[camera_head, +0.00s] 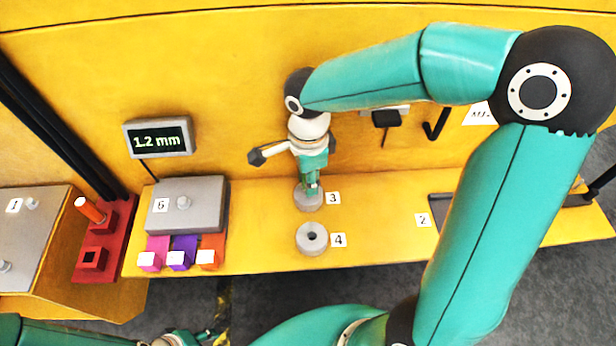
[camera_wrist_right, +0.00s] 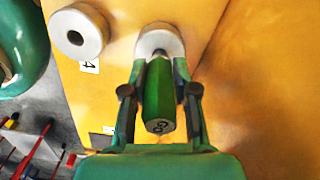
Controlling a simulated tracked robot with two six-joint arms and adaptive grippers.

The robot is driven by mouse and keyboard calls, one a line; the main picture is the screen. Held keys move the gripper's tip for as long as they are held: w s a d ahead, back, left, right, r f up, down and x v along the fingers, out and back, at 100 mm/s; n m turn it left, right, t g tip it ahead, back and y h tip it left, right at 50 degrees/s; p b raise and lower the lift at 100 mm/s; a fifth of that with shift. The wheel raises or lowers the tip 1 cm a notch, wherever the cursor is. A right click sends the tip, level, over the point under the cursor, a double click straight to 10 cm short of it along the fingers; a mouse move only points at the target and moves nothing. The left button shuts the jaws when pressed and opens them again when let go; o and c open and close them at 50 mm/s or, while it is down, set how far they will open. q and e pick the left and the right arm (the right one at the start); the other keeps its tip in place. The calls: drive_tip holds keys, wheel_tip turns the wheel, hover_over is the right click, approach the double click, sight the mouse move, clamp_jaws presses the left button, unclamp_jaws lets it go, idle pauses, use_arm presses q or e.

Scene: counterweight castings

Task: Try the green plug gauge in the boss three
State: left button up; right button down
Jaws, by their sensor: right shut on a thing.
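My right gripper (camera_head: 312,186) points down over boss three (camera_head: 309,202), a round grey ring beside the label 3. It is shut on the green plug gauge (camera_wrist_right: 157,97), whose near end carries dark lettering. In the right wrist view the gauge's grey tip meets the middle of boss three (camera_wrist_right: 172,36), hiding its bore. I cannot tell how deep the tip sits. The gauge looks roughly in line with the boss. My left gripper (camera_head: 190,339) is only partly in view at the bottom edge, and its jaws are unclear.
Boss four (camera_head: 312,238) stands just in front, its bore open. To the left are a grey block (camera_head: 187,206) labelled 5, coloured blocks, a red stand (camera_head: 112,262) with an orange piece, and a display (camera_head: 158,139) reading 1.2 mm. A dark tray (camera_head: 440,206) lies right. The shelf between is clear.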

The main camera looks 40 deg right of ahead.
drive_tip(key=c, duration=0.8)
unclamp_jaws()
wheel_tip(320, 180, up, 12)
drive_tip(key=shift+w+f, duration=0.1)
wheel_tip(320, 180, up, 12)
drive_tip(key=p, duration=1)
drive_tip(key=shift+p, duration=0.3)
